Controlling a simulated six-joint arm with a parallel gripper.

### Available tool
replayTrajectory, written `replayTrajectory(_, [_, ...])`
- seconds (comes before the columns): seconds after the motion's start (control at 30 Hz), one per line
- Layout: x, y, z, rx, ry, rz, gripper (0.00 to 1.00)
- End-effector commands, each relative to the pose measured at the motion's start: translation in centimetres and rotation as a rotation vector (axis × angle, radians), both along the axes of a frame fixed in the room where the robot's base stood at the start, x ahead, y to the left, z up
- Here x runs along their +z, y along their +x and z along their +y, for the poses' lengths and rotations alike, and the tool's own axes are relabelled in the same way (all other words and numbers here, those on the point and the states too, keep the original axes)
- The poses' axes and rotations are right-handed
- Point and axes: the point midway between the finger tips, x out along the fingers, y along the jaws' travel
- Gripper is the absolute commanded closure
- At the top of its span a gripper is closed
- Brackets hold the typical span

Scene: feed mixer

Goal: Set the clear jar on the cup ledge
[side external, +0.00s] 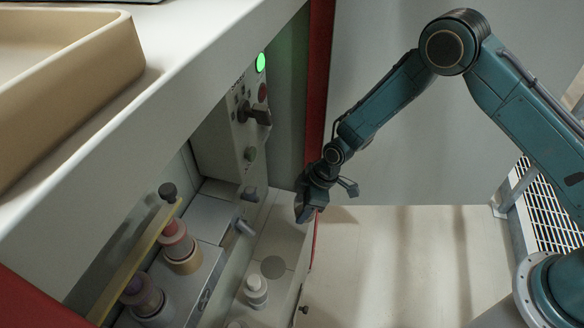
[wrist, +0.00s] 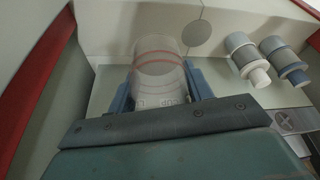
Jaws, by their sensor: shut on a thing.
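The clear jar (wrist: 158,58) has red bands and stands between my gripper's two blue fingers in the wrist view. My gripper (wrist: 160,88) is shut on it. In the side view my gripper (side external: 306,212) hangs at the right edge of the machine's recess, and I cannot make out the jar there. A pale ledge (side external: 282,240) with a round grey disc (side external: 273,267) lies low in the recess, left of and below my gripper. The disc also shows in the wrist view (wrist: 197,38), just beyond the jar and to its right. I cannot tell whether the jar touches the ledge.
Two grey cylinders (wrist: 240,52) (wrist: 281,55) stick out right of the jar. A white bottle-like part (side external: 256,290) stands near the disc. Red-topped (side external: 178,240) and dark-topped (side external: 145,296) containers sit further left. A red post (side external: 318,80) borders the recess. A control panel (side external: 240,120) is above.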

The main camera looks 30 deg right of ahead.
Motion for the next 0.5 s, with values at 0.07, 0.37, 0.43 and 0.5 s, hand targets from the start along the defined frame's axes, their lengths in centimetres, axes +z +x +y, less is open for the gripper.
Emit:
replayTrajectory(0.07, [1.7,2.4,0.3,-0.068,0.004,-0.01,0.76])
replayTrajectory(0.37, [6.2,7.7,0.5,-0.269,0.018,-0.015,0.76])
replayTrajectory(0.43, [6.7,8.2,0.6,-0.292,0.02,-0.015,0.76])
replayTrajectory(0.5, [7.1,8.5,0.6,-0.305,0.023,-0.015,0.76])
